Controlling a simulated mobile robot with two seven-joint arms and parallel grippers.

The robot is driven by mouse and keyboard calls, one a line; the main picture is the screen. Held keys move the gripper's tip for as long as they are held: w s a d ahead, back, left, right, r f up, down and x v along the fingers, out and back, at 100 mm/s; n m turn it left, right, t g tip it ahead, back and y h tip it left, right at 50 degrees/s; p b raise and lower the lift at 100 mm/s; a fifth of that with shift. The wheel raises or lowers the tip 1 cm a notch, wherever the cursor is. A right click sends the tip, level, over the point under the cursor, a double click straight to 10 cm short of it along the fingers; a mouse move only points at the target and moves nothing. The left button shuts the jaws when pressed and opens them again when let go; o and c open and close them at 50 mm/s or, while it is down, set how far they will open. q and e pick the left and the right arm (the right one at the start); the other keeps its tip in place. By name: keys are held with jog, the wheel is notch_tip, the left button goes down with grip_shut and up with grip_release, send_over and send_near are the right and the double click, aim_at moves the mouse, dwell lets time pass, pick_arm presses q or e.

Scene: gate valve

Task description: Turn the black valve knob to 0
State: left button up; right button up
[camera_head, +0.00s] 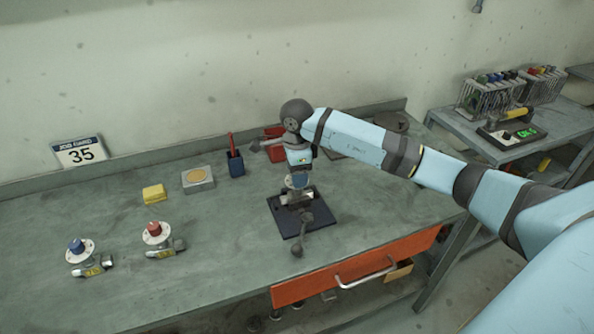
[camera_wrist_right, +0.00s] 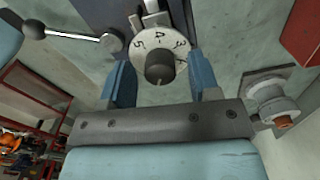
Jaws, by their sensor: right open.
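The black valve knob (camera_wrist_right: 159,68) sits at the centre of a white dial (camera_wrist_right: 178,72) in the right wrist view. The numbers 5, 4 and 3 are legible along the dial's far side. A light line on the knob points toward the bottom of that view; the number under it is hidden. My right gripper (camera_wrist_right: 162,80) is open, with one blue finger on each side of the knob. Gaps show, so no grip is visible. In the head view, my right gripper (camera_head: 298,178) is over the valve on the dark plate (camera_head: 322,218) and hides the knob. My left gripper is out of view.
A ball-ended lever (camera_head: 302,232) sticks out toward the bench front. Valves with a blue knob (camera_head: 76,246) and a red knob (camera_head: 153,228) stand at left. The orange drawer (camera_head: 350,272) is below.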

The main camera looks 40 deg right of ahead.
jog(key=c, duration=0.9)
jog(key=shift+m+b, duration=0.35)
jog(key=shift+m, duration=0.75)
jog(key=o, duration=0.9)
